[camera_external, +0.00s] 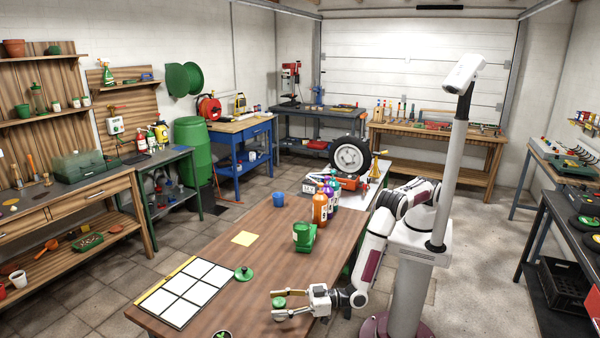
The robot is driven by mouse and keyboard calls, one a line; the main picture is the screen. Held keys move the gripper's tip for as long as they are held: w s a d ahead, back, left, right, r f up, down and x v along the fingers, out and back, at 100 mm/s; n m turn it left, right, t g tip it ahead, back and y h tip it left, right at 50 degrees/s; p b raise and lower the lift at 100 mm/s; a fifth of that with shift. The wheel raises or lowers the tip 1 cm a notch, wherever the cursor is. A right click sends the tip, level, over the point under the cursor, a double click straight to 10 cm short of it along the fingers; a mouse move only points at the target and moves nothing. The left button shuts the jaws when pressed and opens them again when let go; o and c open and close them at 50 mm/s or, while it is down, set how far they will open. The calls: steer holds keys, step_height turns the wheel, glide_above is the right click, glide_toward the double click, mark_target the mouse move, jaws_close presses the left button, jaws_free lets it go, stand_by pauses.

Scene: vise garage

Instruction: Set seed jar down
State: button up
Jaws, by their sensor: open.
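My gripper (280,303) is low over the near part of the brown wooden table (215,258), its fingers pointing left and spread apart. A small green-topped thing (279,301), which looks like the seed jar, shows between the fingers. It looks upright, but whether it touches a finger or rests fully on the table I cannot tell. Its lower part is partly hidden by the near finger. A green round object with a knob (243,273) lies on the table to the upper left of my gripper.
A white grid board (188,290) lies on the left of the table. A small pot (222,334) is at the front edge.

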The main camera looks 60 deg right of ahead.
mark_target(279, 301)
steer(key=c, duration=1.3)
steer(key=shift+r, duration=0.1)
steer(key=shift+r, duration=4.9)
